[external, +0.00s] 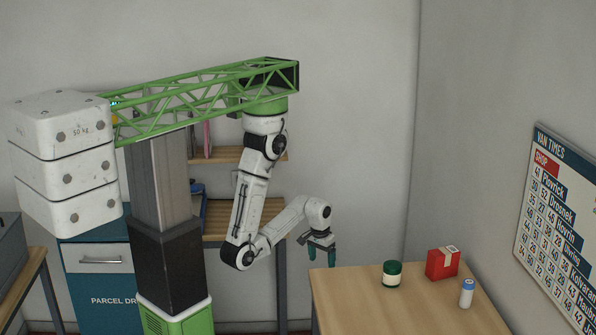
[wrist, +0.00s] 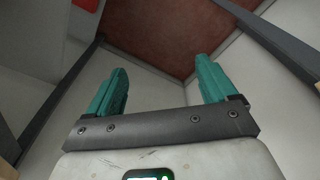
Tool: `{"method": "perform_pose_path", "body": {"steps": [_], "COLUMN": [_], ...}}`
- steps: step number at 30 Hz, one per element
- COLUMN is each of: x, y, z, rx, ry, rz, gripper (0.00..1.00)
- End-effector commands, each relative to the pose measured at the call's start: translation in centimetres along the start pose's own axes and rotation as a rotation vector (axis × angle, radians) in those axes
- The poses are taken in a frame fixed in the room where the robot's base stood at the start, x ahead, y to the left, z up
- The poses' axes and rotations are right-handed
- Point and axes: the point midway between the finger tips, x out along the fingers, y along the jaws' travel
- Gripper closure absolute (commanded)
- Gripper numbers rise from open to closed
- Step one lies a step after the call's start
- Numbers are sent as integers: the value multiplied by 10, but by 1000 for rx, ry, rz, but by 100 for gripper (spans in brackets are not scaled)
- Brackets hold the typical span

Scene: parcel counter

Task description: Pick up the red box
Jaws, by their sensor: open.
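The red box (external: 442,264) stands on the wooden table at the right in the external view, with a pale label strip over its top and front. My gripper (external: 322,258) is open and empty, with teal fingers pointing down. It hangs by the table's left edge, well to the left of the red box. In the wrist view my gripper (wrist: 158,82) shows two teal fingers spread wide with nothing between them. I cannot make out the red box in the wrist view.
On the wooden table (external: 370,305), a green jar (external: 392,273) with a pale label stands just left of the red box. A white bottle with a blue cap (external: 467,293) stands to its front right. The table's left part is clear. A wall board (external: 560,220) hangs at the right.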

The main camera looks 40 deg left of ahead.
Motion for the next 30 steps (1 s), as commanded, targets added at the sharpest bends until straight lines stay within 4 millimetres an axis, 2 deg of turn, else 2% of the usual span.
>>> {"method": "perform_pose_path", "body": {"steps": [8,11,12,14,18,21,25,30], "x": [0,-4,-6,-13,-38,-60,-92,-133], "y": [1,12,21,41,106,155,213,277], "z": [-1,-10,-17,-30,-65,-81,-90,-88], "rx": [1,14,26,50,141,218,326,470], "ry": [1,12,19,33,64,77,87,95], "rz": [1,19,35,67,159,212,254,260], "gripper": [15,15,15,15,15,15,15,15]}}
